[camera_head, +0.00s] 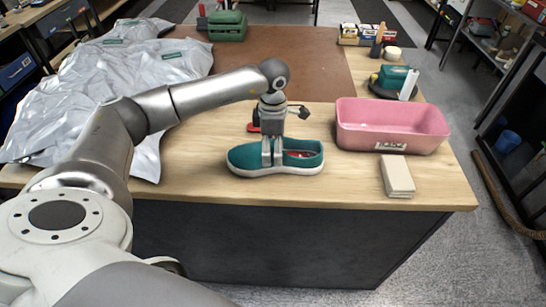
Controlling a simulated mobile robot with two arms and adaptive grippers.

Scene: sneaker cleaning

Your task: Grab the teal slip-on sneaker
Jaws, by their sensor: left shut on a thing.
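The teal slip-on sneaker (248,158) with a white sole lies on the wooden table near its front edge. Its toe points left and its opening, with a red inside, is at the right. My left gripper (272,160) comes down from above and is shut on the sneaker at its middle. The sole looks to be on or very close to the tabletop; I cannot tell which. My right gripper does not show.
A pink basin (392,128) stands right of the sneaker, with a beige block (397,176) in front of it. Silver bags (95,90) cover the table's left. A green box (227,26), a teal-handled tool (393,80) and small boxes (362,35) stand further back.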

